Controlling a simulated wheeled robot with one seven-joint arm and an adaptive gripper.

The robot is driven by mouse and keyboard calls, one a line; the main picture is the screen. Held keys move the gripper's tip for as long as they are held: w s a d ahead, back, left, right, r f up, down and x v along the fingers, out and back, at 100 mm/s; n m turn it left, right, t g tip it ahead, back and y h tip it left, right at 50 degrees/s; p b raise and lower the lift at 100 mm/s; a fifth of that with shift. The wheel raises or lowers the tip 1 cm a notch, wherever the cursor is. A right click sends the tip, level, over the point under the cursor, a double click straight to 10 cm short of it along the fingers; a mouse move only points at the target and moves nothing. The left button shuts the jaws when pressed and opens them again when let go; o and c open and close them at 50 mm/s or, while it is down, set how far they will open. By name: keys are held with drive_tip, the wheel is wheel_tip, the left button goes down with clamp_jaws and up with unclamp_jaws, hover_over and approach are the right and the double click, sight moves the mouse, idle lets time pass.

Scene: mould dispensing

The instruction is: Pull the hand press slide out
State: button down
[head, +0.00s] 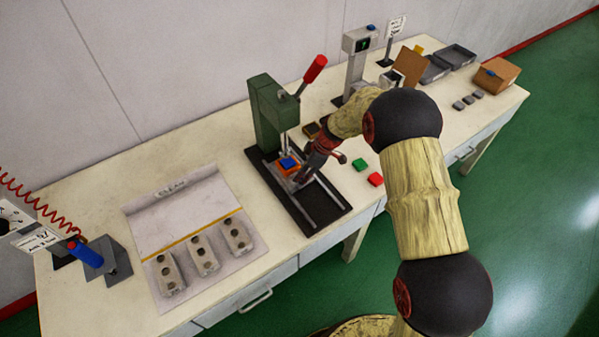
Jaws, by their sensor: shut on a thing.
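The green hand press (268,112) stands on a dark base plate on the table, with its red-knobbed lever (314,69) raised to the upper right. Two metal slide rails (320,208) run forward from under the press. The slide carries an orange block (280,170) with a blue piece (289,163) on it, close to the press column. My gripper (301,177) is at the front of the slide, shut on it at its near side. The arm hides part of the slide and the exact grip.
A "CLEAN" mat (150,218) with several grey moulds lies to the left. A cardboard box (497,76) and dark trays (456,56) are at the far right. The table's front edge is near the rail ends.

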drive_tip(key=s+d+b, duration=0.3)
drive_tip(key=s, duration=0.2)
drive_tip(key=s+d+b, duration=0.3)
drive_tip(key=s+d, duration=0.1)
drive_tip(key=s, duration=0.1)
drive_tip(key=s+d+b, duration=0.3)
drive_tip(key=s, duration=0.2)
drive_tip(key=shift+s+d, duration=0.15)
drive_tip(key=c, duration=2)
unclamp_jaws()
drive_tip(key=shift+s, duration=0.1)
drive_tip(key=o, duration=0.3)
drive_tip(key=shift+d, duration=0.15)
drive_tip(key=shift+o, duration=1)
drive_tip(key=shift+r, duration=0.25)
drive_tip(key=v, duration=1.1)
drive_tip(key=shift+r, duration=0.2)
